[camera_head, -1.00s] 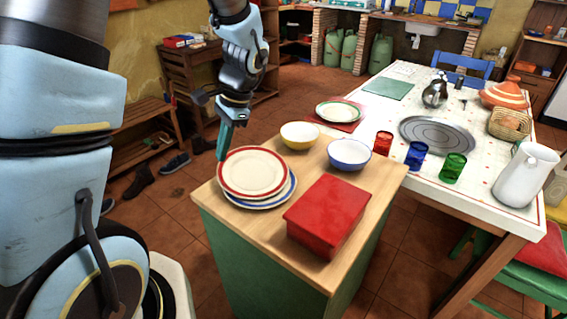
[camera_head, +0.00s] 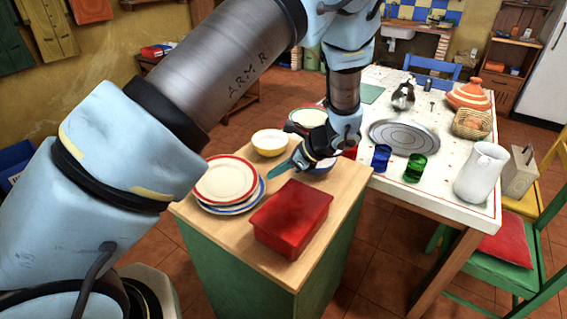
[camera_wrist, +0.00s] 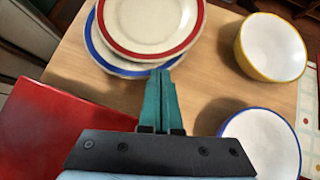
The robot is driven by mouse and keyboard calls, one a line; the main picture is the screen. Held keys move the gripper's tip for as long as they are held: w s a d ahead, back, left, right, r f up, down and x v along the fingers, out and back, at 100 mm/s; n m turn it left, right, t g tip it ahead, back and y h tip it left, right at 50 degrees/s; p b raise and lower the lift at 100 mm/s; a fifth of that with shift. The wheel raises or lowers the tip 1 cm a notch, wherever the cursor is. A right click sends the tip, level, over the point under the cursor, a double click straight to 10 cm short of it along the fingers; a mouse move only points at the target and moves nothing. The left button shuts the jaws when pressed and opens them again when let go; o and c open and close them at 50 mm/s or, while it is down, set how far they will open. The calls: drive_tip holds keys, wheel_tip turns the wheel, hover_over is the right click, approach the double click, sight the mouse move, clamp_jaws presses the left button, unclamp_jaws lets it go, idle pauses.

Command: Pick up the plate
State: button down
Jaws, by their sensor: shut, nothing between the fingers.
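A stack of plates stands at the left of the wooden counter top. The top plate (camera_head: 226,180) is cream with a red rim, and a blue-rimmed plate (camera_head: 254,200) shows beneath it. The stack is also at the top of the wrist view, red-rimmed plate (camera_wrist: 150,22) above blue-rimmed plate (camera_wrist: 103,52). My gripper (camera_head: 270,171) is to the right of the stack, above the counter, its teal fingers pointing left towards the plates. In the wrist view the fingers (camera_wrist: 160,75) are together and empty, their tips near the stack's rim. Whether they touch it I cannot tell.
A red box (camera_head: 292,220) sits in front of my gripper. A yellow bowl (camera_head: 270,143) stands behind the stack. A blue-rimmed bowl (camera_wrist: 266,144) is partly hidden by my gripper in the head view. The white table (camera_head: 440,165) with glasses and a jug is to the right.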

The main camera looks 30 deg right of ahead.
sight(250, 181)
drive_tip(key=shift+p+x, duration=0.5)
drive_tip(key=shift+x, duration=1.7)
drive_tip(key=shift+w+a, duration=0.75)
drive_tip(key=shift+w, duration=0.05)
